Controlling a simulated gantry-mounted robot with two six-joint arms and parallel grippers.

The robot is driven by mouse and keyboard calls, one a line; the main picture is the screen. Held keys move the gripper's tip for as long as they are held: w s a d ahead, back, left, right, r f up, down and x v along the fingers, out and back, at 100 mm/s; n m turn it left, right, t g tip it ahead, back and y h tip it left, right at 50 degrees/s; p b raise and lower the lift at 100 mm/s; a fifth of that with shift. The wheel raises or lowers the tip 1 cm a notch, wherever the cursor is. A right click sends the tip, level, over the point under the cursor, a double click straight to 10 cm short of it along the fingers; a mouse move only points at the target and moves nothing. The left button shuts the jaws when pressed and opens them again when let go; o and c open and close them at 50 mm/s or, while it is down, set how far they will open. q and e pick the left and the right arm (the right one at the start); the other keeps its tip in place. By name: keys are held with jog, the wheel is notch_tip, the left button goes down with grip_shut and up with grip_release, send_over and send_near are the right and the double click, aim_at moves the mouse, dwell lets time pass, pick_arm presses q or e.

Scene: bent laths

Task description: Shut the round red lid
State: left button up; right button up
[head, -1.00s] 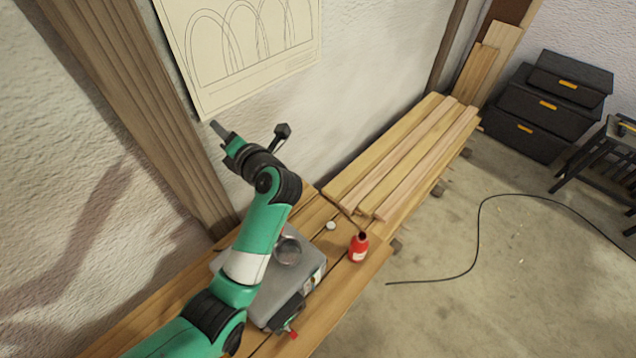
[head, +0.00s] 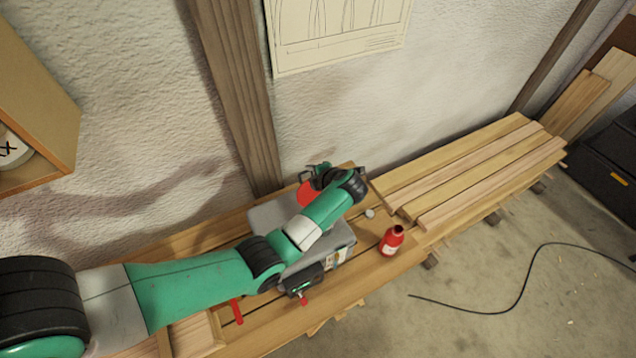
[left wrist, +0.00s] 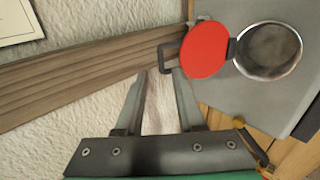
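The round red lid (head: 307,194) stands open at the back of a grey metal box (head: 268,214), partly hidden by my left arm in the head view. In the left wrist view the lid (left wrist: 204,50) is hinged beside a round metal-rimmed opening (left wrist: 268,51), with a dark loop (left wrist: 170,57) on its far side. My left gripper (left wrist: 160,74) is open and empty, its fingers apart, with the right-hand fingertip close to the loop. I cannot tell whether they touch. In the head view the left gripper (head: 322,175) is by the lid. My right gripper is not in view.
A red bottle (head: 391,241) and a small pale cap (head: 370,213) stand on the planks right of the box. Long boards (head: 465,170) lie farther right. A wooden post (head: 238,95) and the wall are close behind the box. A cable (head: 520,300) lies on the floor.

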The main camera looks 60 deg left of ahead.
aim_at(306, 171)
pick_arm(q)
jog(key=b+x, duration=0.3)
jog(key=x, duration=0.2)
jog(key=shift+a+f, duration=0.15)
jog(key=shift+f, duration=0.15)
jog(key=shift+a+f+b, duration=0.35)
jog(key=shift+a+b, duration=0.05)
jog(key=shift+a, duration=0.15)
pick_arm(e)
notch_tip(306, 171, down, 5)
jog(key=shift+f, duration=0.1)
pick_arm(q)
jog(key=c, duration=0.6)
jog(key=shift+r, duration=0.15)
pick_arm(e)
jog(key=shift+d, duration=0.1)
